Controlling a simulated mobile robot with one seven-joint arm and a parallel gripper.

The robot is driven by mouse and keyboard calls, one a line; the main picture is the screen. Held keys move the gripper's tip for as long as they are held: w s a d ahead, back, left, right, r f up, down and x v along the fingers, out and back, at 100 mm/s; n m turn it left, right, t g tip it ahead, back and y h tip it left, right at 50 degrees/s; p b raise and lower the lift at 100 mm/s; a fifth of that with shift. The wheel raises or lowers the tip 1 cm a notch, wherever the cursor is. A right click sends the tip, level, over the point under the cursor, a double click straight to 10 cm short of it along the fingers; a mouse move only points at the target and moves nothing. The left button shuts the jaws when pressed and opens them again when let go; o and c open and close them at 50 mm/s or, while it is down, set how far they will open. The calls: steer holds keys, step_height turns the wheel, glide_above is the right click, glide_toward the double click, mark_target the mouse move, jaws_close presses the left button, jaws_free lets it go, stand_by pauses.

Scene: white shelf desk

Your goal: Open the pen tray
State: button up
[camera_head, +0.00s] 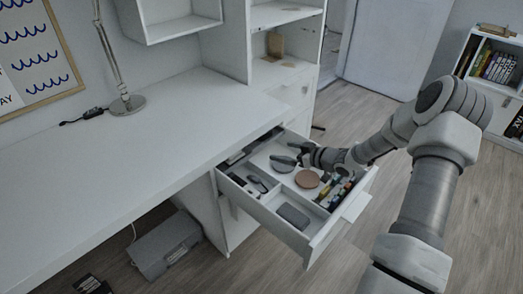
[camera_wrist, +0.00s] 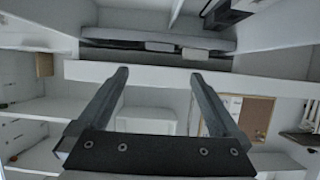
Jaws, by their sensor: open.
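The drawer (camera_head: 262,207) under the white desk is pulled out and has several compartments inside, so it looks like the pen tray. It holds a round brown item (camera_head: 307,179), a dark grey box-like item (camera_head: 293,216) and several colourful pens or markers (camera_head: 335,190). A white handle (camera_head: 355,206) is on its front. My gripper (camera_head: 289,152) is above the drawer's far part, reaching in from the right, clear of the handle. Contact with the drawer's contents cannot be told.
The white desktop (camera_head: 130,150) is mostly clear, with a lamp base (camera_head: 127,105) near the wall. A grey box (camera_head: 165,245) stands on the floor under the desk. A bookshelf (camera_head: 490,70) stands at the far right.

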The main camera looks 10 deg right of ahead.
mark_target(258, 146)
steer(key=b+x, duration=0.3)
steer(key=x, duration=0.9)
steer(key=shift+c, duration=0.2)
steer(key=shift+d, duration=0.1)
jaws_close()
